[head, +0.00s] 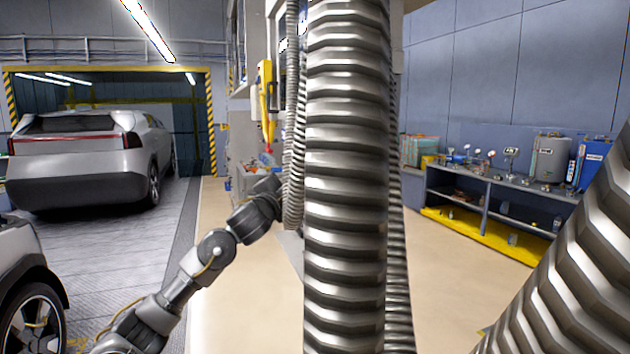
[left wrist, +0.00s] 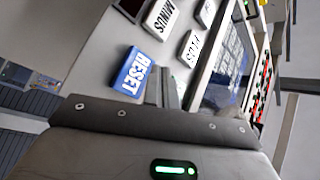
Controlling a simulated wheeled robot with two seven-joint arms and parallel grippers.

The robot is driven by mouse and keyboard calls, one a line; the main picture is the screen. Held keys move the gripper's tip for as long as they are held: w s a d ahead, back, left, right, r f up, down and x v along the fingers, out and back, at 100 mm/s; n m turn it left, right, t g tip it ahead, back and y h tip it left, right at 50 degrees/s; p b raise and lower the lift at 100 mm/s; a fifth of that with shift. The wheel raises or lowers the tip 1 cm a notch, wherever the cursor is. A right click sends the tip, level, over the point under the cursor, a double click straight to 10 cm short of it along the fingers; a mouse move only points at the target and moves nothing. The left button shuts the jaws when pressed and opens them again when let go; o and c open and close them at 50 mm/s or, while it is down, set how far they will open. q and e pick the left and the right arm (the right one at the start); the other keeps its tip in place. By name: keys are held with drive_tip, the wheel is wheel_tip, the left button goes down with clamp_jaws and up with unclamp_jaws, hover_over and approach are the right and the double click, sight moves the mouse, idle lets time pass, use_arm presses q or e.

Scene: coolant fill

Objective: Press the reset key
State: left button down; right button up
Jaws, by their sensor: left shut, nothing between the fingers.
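The blue reset key (left wrist: 135,73), lettered RESET in white, sits on a light grey panel (left wrist: 97,62) in the left wrist view. My left gripper (left wrist: 166,76) is shut and empty, its fingers pointing at the panel just to the right of the reset key. I cannot tell whether the fingertips touch the panel. In the head view my left arm reaches in from the lower left, and its gripper is hidden behind ribbed metal hoses. The panel is hidden there too. My right gripper is in neither view.
White keys lettered MINUS (left wrist: 162,18) and PLUS (left wrist: 190,48) are beside the reset key, with a screen (left wrist: 226,66) to their right. Large ribbed hoses (head: 346,180) block the head view's middle. A silver car (head: 85,160) stands left, a shelf bench (head: 500,190) right.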

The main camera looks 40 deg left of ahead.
use_arm(q)
drive_tip(key=shift+s+a, duration=0.6)
drive_tip(key=shift+s, duration=0.25)
